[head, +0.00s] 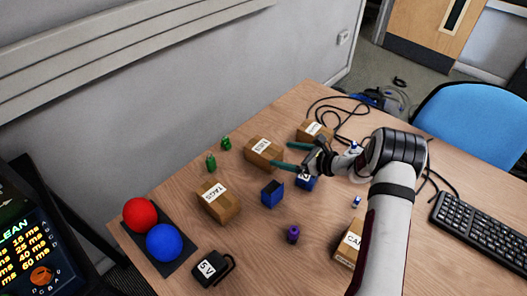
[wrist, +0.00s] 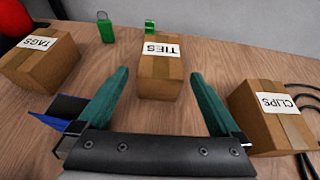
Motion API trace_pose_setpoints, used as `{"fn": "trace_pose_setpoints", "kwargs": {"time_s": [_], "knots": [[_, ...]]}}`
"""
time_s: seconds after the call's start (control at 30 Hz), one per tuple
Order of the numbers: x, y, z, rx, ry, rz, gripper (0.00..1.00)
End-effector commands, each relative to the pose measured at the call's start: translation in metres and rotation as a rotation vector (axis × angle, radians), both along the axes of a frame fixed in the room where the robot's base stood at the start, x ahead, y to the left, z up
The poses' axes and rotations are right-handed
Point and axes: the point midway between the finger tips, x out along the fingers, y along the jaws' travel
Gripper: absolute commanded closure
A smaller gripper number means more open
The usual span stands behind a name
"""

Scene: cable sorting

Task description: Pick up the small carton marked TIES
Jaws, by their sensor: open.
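The small brown carton marked TIES (head: 259,154) stands on the wooden table, near the wall side. In the wrist view the TIES carton (wrist: 160,68) is upright and centred ahead of my gripper, its white label on top. My gripper (head: 281,155) is open, with its two teal fingers pointing at the carton. In the wrist view my gripper (wrist: 159,74) has one finger to each side of the carton, with a gap on both sides. The fingers hold nothing.
A TAGS carton (wrist: 40,62) is to the left and a CLIPS carton (wrist: 268,122) close on the right. Green items (head: 211,163) stand beyond the TIES carton. A blue box (head: 272,195) and a black cable (head: 335,103) lie nearby. The wall is behind.

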Motion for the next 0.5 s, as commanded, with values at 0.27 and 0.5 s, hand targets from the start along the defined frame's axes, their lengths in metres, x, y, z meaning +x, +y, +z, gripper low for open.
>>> {"fn": "trace_pose_setpoints", "kwargs": {"time_s": [0.27, 0.5], "knots": [[0.028, 0.033, -0.018, -0.001, 0.0, 0.004, 0.0], [0.053, 0.06, -0.034, -0.001, 0.001, 0.003, 0.0]]}}
